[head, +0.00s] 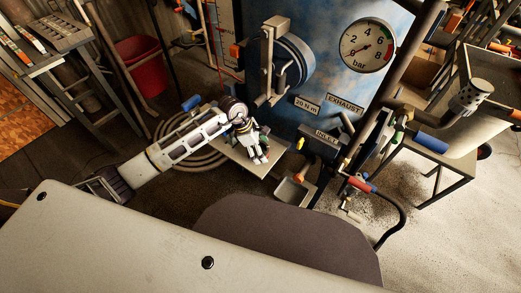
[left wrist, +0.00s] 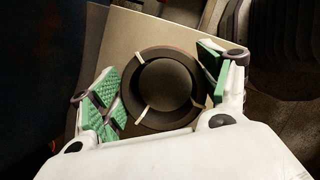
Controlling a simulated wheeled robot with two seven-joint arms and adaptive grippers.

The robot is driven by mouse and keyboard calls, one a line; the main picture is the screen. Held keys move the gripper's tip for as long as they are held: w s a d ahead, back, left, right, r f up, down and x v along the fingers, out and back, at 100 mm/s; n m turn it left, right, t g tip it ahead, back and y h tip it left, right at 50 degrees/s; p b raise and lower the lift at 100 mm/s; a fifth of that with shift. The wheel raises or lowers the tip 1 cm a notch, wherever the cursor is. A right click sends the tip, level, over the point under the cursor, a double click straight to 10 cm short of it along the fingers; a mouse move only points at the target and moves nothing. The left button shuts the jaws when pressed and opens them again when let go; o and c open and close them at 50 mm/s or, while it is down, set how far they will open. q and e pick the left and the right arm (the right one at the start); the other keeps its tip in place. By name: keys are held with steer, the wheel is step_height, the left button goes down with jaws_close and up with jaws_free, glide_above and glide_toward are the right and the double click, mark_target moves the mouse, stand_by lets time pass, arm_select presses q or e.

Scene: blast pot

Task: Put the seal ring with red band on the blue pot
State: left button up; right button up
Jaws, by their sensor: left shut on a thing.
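My left gripper (head: 257,152) reaches from the left to a pale shelf on the front of the blue pot (head: 330,30). In the left wrist view its green-padded fingers (left wrist: 165,85) stand on both sides of a dark round ring (left wrist: 143,61) with several cream marks, around a dark dome (left wrist: 166,84). The gripper is shut on this ring, which lies over the pale shelf (left wrist: 190,36). The gripper hides most of the ring in the head view. My right gripper is not in view.
A round blue cover (head: 297,62) hangs on a bracket on the pot, beside the pressure gauge (head: 368,45). Below are a small tray (head: 291,193) and valves with a hose (head: 399,215). A coiled hose lies behind my left arm. A bench (head: 455,150) stands at right.

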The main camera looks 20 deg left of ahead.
arm_select(q)
steer(key=shift+f, duration=0.2)
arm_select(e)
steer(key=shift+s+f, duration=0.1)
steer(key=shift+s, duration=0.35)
arm_select(q)
steer(key=o, duration=1.1)
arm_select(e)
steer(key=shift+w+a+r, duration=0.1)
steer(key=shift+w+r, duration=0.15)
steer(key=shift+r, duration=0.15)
